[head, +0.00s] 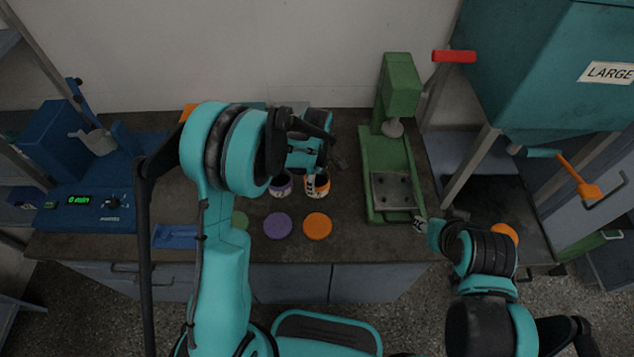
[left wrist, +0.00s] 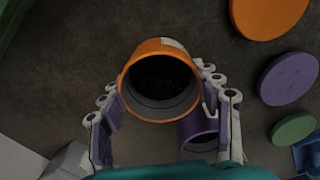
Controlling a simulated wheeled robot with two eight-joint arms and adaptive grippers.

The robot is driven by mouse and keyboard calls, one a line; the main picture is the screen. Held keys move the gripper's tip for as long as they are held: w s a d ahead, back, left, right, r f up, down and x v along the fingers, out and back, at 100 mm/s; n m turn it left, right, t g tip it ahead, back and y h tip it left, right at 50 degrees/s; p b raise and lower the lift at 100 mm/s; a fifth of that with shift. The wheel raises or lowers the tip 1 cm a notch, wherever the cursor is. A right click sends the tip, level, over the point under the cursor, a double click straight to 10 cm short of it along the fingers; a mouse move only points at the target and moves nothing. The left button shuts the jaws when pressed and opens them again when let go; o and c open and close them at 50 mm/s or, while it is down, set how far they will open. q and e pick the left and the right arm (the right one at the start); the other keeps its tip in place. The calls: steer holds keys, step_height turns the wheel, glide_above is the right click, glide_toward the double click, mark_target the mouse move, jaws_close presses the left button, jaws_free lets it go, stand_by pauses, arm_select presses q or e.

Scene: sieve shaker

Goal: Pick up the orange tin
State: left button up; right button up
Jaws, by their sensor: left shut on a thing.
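The orange tin (head: 317,187) is an open-topped cup with an orange rim and a pale label, standing upright near the middle of the bench in the head view. In the left wrist view the orange tin (left wrist: 160,82) sits between the two fingers of my left gripper (left wrist: 163,112), which is shut on it. Its inside looks dark. In the head view my left gripper (head: 322,160) is at the tin's far side, partly hidden by the arm. My right gripper (head: 422,226) is small at the bench's right part, and its jaws are unclear.
A purple tin (head: 281,187) stands close beside the orange one. Orange (head: 317,226), purple (head: 278,226) and green (head: 240,221) discs lie in front. A green press (head: 370,165) stands to the right, a blue machine (head: 75,208) to the left, a large teal hopper (head: 540,75) at far right.

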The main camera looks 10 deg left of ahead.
arm_select(q)
step_height(320, 180, up, 4)
steer(key=shift+p, duration=0.85)
steer(key=s+d+r+p, duration=0.2)
steer(key=d+r, duration=0.5)
steer(key=d, duration=0.4)
steer(key=shift+s+d+p, duration=0.15)
steer(key=shift+s+p, duration=0.2)
steer(key=shift+s, duration=0.3)
